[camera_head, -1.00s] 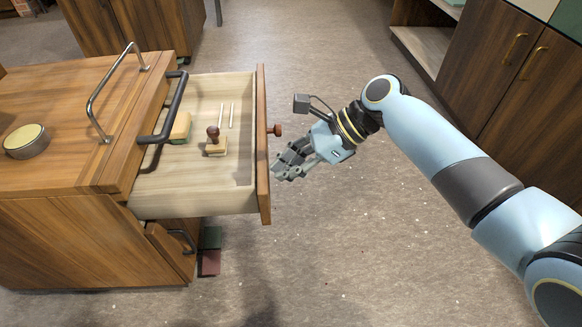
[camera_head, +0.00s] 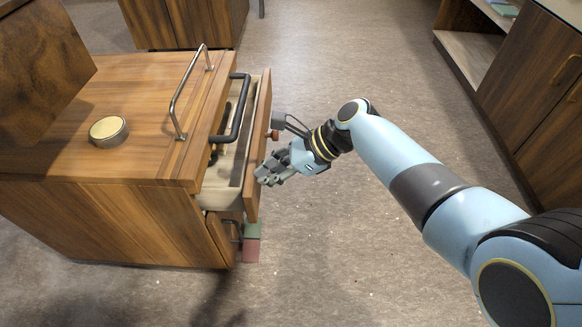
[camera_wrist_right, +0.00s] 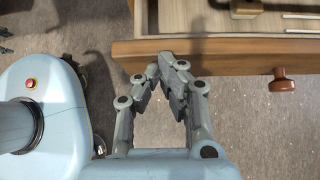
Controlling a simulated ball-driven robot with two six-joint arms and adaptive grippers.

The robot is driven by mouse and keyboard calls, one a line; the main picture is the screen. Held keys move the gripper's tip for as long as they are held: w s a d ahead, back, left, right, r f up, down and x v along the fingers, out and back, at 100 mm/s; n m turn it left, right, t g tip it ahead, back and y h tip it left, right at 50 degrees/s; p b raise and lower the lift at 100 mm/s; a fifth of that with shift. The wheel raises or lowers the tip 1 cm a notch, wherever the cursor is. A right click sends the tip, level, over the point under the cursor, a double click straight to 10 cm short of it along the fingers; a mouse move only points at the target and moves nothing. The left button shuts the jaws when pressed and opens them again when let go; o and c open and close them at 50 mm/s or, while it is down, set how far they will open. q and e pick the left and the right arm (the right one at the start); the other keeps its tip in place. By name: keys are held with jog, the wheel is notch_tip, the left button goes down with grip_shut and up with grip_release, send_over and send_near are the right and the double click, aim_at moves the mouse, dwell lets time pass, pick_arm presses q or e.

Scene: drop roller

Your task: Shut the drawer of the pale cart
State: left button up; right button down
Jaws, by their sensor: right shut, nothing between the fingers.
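The cart (camera_head: 155,150) is brown wood in the head view, at the left. Its upper drawer (camera_head: 234,165) is partly open, with a pale interior and a brown front (camera_head: 260,130). The fingertips (camera_wrist_right: 167,62) meet the front's edge in the wrist view; firm contact is hard to judge. My left gripper is not in view.
A round tin (camera_head: 109,131) stands on the cart top. A dark handle (camera_head: 238,105) overhangs the drawer, hiding part of its contents. A lower compartment (camera_head: 222,238) stands ajar below. Cabinets (camera_head: 535,80) line the right; the floor between is clear.

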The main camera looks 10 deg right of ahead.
aim_at(241, 180)
jog(key=shift+w+a+f, duration=0.1)
jog(key=shift+w+a, duration=0.15)
jog(key=shift+a, duration=0.75)
jog(key=shift+w+a+r, duration=0.1)
jog(key=shift+w+a, duration=0.2)
jog(key=shift+a, duration=0.7)
jog(key=shift+w+a+f, duration=0.1)
jog(key=shift+w+a, duration=0.15)
jog(key=shift+a, duration=0.75)
jog(key=shift+d, duration=0.1)
